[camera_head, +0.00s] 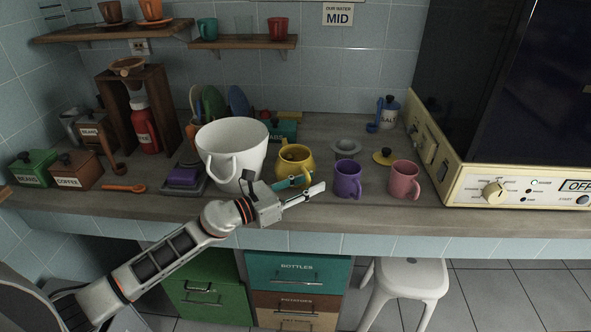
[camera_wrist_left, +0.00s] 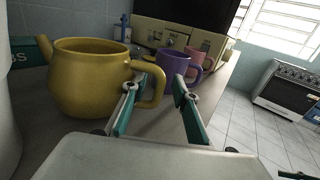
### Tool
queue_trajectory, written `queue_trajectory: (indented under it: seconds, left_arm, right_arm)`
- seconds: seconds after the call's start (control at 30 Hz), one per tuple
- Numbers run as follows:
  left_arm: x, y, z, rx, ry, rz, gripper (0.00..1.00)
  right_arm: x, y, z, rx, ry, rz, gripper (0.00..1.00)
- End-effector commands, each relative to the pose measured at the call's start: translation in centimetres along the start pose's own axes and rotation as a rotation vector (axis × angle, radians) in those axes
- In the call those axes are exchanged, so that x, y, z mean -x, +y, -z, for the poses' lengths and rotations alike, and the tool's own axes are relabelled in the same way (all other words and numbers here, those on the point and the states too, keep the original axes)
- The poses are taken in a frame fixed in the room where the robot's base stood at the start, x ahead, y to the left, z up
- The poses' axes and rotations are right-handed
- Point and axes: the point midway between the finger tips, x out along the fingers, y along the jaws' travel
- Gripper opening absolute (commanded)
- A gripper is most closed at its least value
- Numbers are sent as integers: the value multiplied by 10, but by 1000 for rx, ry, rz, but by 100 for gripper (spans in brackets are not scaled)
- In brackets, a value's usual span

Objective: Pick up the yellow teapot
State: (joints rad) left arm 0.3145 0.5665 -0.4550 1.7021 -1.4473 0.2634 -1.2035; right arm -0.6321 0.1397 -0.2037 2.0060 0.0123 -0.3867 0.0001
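The yellow teapot (camera_head: 294,160) stands on the counter just right of the large white pot, partly hidden behind my left gripper in the head view. In the left wrist view the teapot (camera_wrist_left: 85,85) is upright with no lid on, its spout to the left and its handle toward my fingers. My left gripper (camera_head: 312,184) is open at the counter's front. In the wrist view its fingers (camera_wrist_left: 160,84) are apart, with the handle's outer curve between them. The left finger overlaps the handle; I cannot tell if they touch.
The white pot (camera_head: 231,147) stands close left of the teapot. A purple mug (camera_head: 347,180) and a pink mug (camera_head: 404,181) stand to the right. A yellow lid (camera_head: 383,157) lies behind them. A cream microwave (camera_head: 470,183) fills the right end.

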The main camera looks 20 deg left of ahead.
Motion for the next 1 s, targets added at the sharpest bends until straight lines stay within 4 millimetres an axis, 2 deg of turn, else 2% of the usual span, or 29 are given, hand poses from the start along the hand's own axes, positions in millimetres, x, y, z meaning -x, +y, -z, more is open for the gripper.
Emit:
queue_trajectory:
  seconds: [0.1, 0.2, 0.73, 1.0]
  left_arm:
    - [0, 0, 0, 1, 0, 0, 26]
    - [0, 0, 0, 1, 0, 0, 0]
    - [0, 1, -5, -4, -4, -1, 0]
    - [0, 1, -21, -7, -8, -2, 0]
  right_arm:
    - [-1, 2, 2, 2, 3, -2, 40]
    - [-2, 2, 2, 2, 5, -3, 40]
    - [2, 1, -2, 1, -5, -1, 40]
    - [7, 0, 4, -5, -2, 3, 40]
